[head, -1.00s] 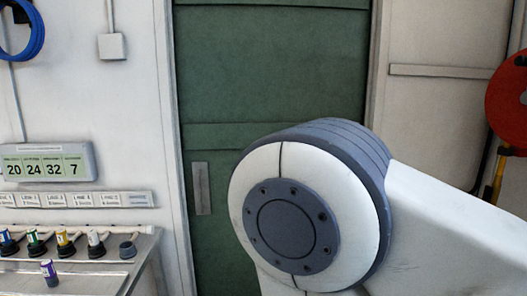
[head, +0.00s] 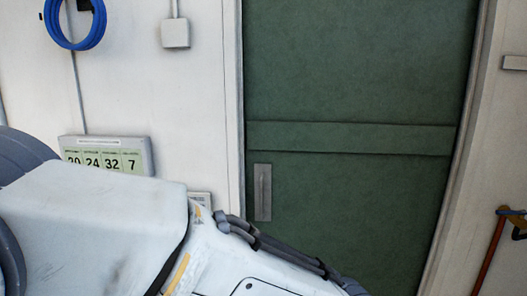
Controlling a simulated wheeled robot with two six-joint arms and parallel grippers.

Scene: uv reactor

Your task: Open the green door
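The green door (head: 350,85) fills the middle and right of the head view and stands shut in its pale frame. A raised green rail (head: 350,137) crosses it. A grey metal handle plate (head: 263,192) sits near its left edge, below the rail. A large white arm link of mine crosses the lower left and hides the lower left part of the door. Neither gripper shows in the view, so I cannot see what they hold or whether anything touches the handle.
A display panel (head: 105,152) with numbers is on the white wall at left, partly behind my arm. A blue hose coil (head: 74,44) hangs above it, beside a grey wall box (head: 175,33).

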